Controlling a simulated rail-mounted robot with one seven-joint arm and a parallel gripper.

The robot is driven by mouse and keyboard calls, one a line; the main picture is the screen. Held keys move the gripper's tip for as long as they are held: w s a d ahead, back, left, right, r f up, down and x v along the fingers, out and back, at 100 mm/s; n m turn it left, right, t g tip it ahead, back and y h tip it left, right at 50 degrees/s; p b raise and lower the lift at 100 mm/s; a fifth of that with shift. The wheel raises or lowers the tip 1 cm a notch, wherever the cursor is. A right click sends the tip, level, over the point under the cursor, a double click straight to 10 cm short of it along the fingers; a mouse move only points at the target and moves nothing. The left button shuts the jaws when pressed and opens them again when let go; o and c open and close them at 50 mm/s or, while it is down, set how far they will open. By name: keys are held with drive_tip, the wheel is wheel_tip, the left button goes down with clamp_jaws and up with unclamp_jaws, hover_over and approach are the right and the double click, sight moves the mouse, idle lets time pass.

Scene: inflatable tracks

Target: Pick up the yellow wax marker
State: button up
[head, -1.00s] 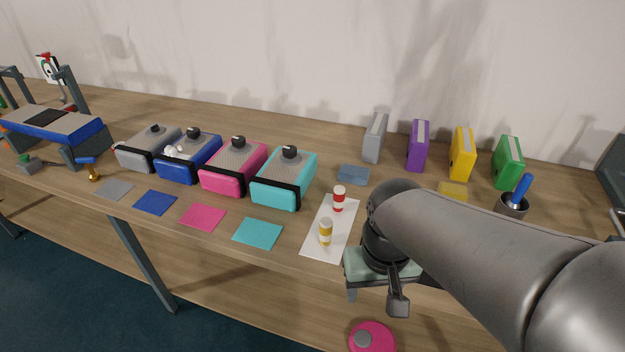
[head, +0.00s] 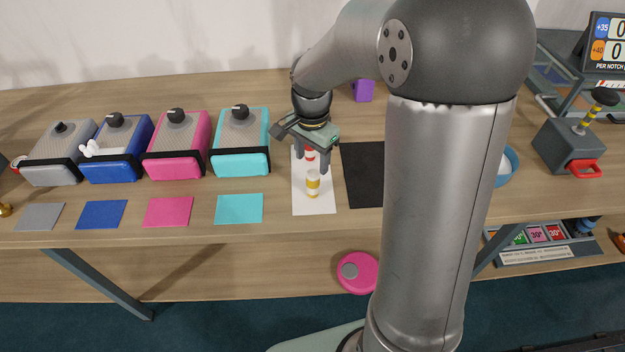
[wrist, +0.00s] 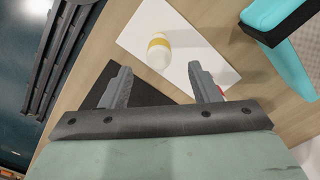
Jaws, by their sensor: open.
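The yellow wax marker (head: 313,183) is a small white cylinder with a yellow band. It stands on a white sheet (head: 314,205) near the table's front edge. It also shows in the wrist view (wrist: 159,51), beyond my fingertips and between their lines. A similar marker with red (head: 309,155) stands behind it on the sheet, partly hidden by my gripper. My gripper (head: 300,161) is open and empty above the sheet, just behind the yellow marker. In the wrist view its two fingers (wrist: 160,85) are spread wide and apart from the marker.
A black mat (head: 363,178) lies right of the sheet. A turquoise box (head: 240,150) stands to the left, with pink, blue and grey boxes beyond it. Flat coloured squares lie along the front edge. A purple block (head: 363,91) stands behind.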

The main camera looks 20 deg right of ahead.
sight(313, 173)
wheel_tip(313, 173, down, 9)
drive_tip(key=shift+d+r+p, duration=0.1)
drive_tip(key=shift+p, duration=0.7)
drive_tip(key=c, duration=1.1)
